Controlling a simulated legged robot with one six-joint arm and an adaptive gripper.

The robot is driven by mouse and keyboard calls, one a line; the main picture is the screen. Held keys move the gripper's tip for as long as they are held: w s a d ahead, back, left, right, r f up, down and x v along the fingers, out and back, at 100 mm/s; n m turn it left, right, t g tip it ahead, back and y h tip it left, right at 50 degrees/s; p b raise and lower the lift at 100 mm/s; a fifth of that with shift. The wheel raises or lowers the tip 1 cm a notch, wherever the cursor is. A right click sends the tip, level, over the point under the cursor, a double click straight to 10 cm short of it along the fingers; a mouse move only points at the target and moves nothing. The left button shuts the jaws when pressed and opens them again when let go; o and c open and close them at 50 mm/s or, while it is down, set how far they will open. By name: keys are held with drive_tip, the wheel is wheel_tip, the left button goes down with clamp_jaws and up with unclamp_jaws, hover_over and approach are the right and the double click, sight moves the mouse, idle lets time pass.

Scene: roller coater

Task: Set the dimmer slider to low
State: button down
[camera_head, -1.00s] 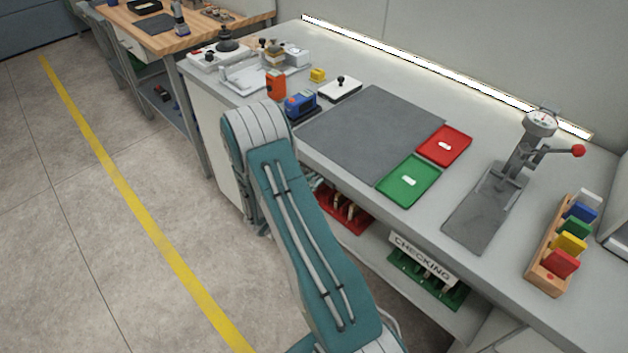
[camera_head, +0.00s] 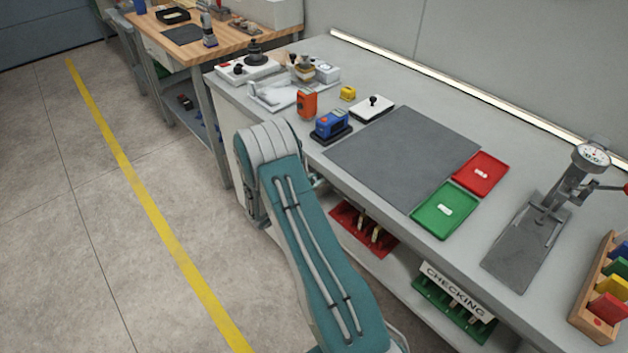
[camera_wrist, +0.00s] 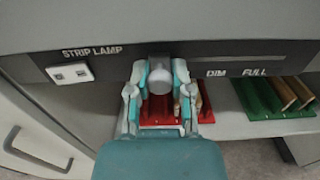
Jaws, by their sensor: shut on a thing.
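In the wrist view the dimmer slider's pale round knob (camera_wrist: 160,78) sits between the two fingers of my gripper (camera_wrist: 160,92), which is shut on it. The knob is at the left, to the left of the word DIM (camera_wrist: 217,73); the word FULL (camera_wrist: 255,72) is further right. The strip lamp (camera_head: 450,82) along the back of the bench glows dimly in the head view.
A strip lamp switch (camera_wrist: 70,72) is left of the knob. Below are a red bin (camera_wrist: 160,112) and a green bin (camera_wrist: 258,98) on a shelf. The bench top holds a grey mat (camera_head: 405,155), a red tray (camera_head: 480,174) and a green tray (camera_head: 445,210).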

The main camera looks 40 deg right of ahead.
drive_tip(key=shift+w, duration=0.15)
drive_tip(key=c, duration=0.8)
unclamp_jaws()
drive_tip(key=o, duration=0.3)
drive_tip(key=shift+w+d, duration=0.1)
drive_tip(key=shift+d, duration=0.1)
drive_tip(key=shift+a, duration=0.15)
drive_tip(key=s+a, duration=0.1)
drive_tip(key=a, duration=1)
drive_tip(key=shift+a, duration=0.4)
drive_tip(key=shift+f, duration=0.1)
